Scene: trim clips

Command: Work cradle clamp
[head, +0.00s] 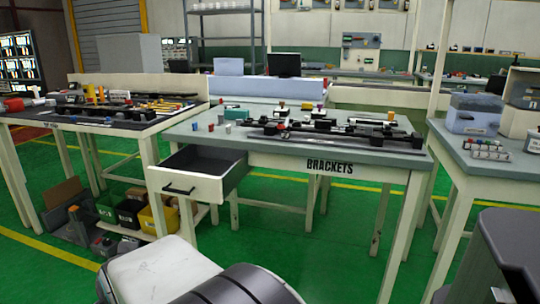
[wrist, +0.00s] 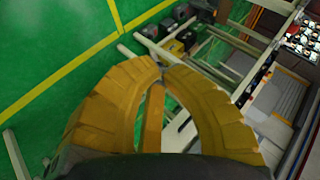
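The middle bench (head: 220,138) carries a row of black clamp fixtures (head: 345,130) with small coloured parts. They are too small to tell which one is the cradle clamp. A drawer (head: 185,185) with a black handle hangs open at the bench's left, and its visible inside looks empty. The bench front reads "BRACKETS". My gripper (wrist: 161,66) shows in the wrist view as two yellow fingers, curved together with their tips meeting. Nothing shows between the tips. It points toward the green floor and bench legs, away from the fixtures.
A left bench (head: 85,122) holds tools, with bins (head: 150,218) on its lower shelf.

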